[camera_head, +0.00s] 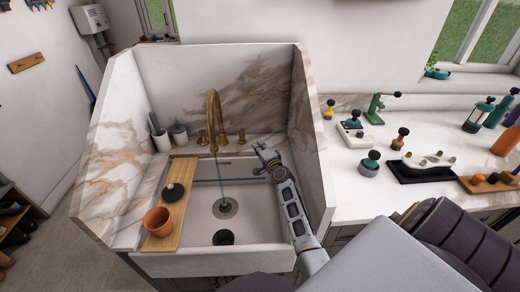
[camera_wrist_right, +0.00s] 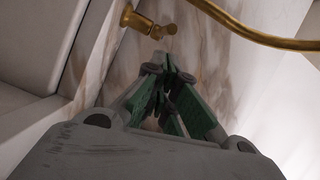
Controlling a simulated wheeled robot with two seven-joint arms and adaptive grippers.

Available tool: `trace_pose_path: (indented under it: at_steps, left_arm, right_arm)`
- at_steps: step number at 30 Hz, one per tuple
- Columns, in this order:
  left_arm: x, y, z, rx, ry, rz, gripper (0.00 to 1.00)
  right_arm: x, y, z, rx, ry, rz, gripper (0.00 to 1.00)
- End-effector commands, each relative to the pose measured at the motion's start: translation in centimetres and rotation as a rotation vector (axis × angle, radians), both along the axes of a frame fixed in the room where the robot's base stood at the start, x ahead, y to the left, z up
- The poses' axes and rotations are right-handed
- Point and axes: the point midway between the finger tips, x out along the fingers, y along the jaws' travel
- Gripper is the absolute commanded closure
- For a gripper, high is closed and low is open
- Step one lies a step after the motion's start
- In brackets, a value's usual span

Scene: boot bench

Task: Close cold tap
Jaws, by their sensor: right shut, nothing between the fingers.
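A brass tap (camera_head: 214,110) with a tall curved spout stands at the back of the white sink (camera_head: 260,258). A thin stream of water (camera_head: 221,175) falls from the spout into the basin. One brass handle (camera_head: 202,138) is left of the spout and another (camera_head: 241,137) is right of it; no marking tells which is cold. My right gripper (camera_head: 262,152) is over the sink, right of and nearer than the right handle, apart from it. In the right wrist view, my shut, empty green-padded fingers (camera_wrist_right: 168,75) point toward a brass handle (camera_wrist_right: 150,25). My left gripper is not in view.
A wooden board (camera_head: 185,205) lies across the left of the sink, holding a terracotta pot (camera_head: 158,221) and a dark round item (camera_head: 174,191). Marble walls enclose the sink's back and sides. The right counter (camera_head: 350,195) carries several small tools and bottles.

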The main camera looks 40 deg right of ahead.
Motion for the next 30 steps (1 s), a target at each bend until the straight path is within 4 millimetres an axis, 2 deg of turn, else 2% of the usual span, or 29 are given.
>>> trace_pose_path:
  at_steps: [18, 30]
  left_arm:
    - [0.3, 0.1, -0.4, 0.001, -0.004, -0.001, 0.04]
    - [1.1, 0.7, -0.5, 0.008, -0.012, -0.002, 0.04]
  right_arm:
    - [5.2, -1.0, -0.2, -0.001, -0.001, 0.000, 1.00]
    - [6.8, -1.2, -0.3, -0.001, 0.000, 0.000, 1.00]
